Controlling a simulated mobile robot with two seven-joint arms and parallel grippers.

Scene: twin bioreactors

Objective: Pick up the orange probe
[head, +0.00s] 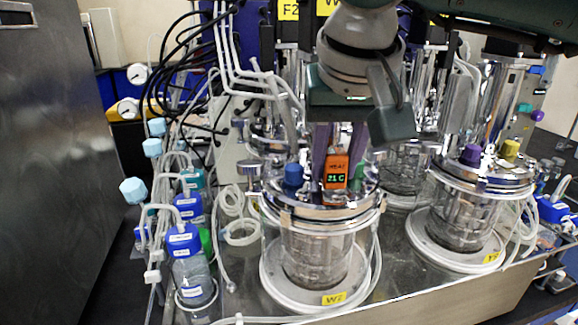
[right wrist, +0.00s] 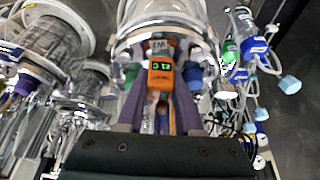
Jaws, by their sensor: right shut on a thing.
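The orange probe (head: 336,172) has a small dark display with green digits reading 21 C. It stands upright at the lid of the front glass bioreactor (head: 318,245), the vessel labelled W. My right gripper (head: 338,160) reaches down from above, with its purple fingers on either side of the probe, shut on it. In the right wrist view the probe (right wrist: 161,72) shows between the two fingers (right wrist: 160,88). The probe's lower end is hidden, so I cannot tell how far it sits in the lid. My left gripper is not in view.
A second bioreactor (head: 462,215) with purple and yellow caps stands to the right. Blue-capped bottles (head: 184,240) and loose tubing crowd the left. A blue cap (head: 292,177) sits close beside the probe. A metal tray edge (head: 450,297) runs along the front.

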